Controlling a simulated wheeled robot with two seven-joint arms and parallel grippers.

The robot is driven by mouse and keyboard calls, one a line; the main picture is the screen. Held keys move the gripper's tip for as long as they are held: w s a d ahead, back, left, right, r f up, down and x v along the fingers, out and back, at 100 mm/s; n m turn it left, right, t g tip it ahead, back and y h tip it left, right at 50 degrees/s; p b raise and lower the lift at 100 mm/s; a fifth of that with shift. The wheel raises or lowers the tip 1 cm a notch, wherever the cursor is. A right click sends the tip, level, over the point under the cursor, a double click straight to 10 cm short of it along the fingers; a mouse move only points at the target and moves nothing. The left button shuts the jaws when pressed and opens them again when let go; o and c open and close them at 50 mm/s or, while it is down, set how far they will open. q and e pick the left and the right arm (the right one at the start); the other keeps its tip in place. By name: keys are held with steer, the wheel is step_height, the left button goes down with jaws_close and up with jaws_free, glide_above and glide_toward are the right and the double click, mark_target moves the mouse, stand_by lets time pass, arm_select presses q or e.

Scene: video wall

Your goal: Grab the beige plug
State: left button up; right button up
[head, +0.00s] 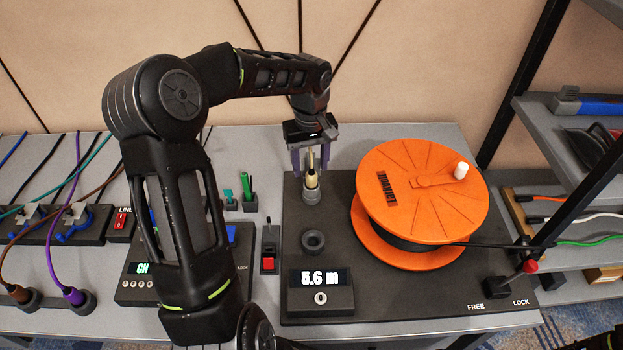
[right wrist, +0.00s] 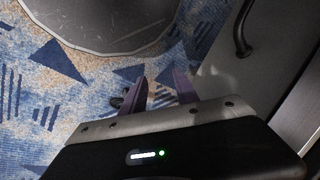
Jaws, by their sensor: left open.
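The beige plug (head: 311,179) stands upright in a grey round holder on the dark board, left of the orange reel, in the head view. My left gripper (head: 311,165) points down over it, its purple fingers apart on either side of the plug's upper part. Whether the fingers touch the plug cannot be told. My right gripper (right wrist: 160,92) shows in the right wrist view with its two purple fingers apart and nothing between them, above the carpet.
The orange cable reel (head: 425,190) stands close on the right. An empty ring holder (head: 313,241) and a 5.6 m display (head: 321,279) lie in front. A green plug (head: 247,186) stands on the left. A shelf (head: 567,140) rises at the right.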

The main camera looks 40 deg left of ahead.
mark_target(311, 175)
arm_select(q)
steer(key=shift+d+f, duration=0.1)
steer(key=shift+f, duration=1.85)
steer(key=shift+c, duration=0.2)
jaws_close()
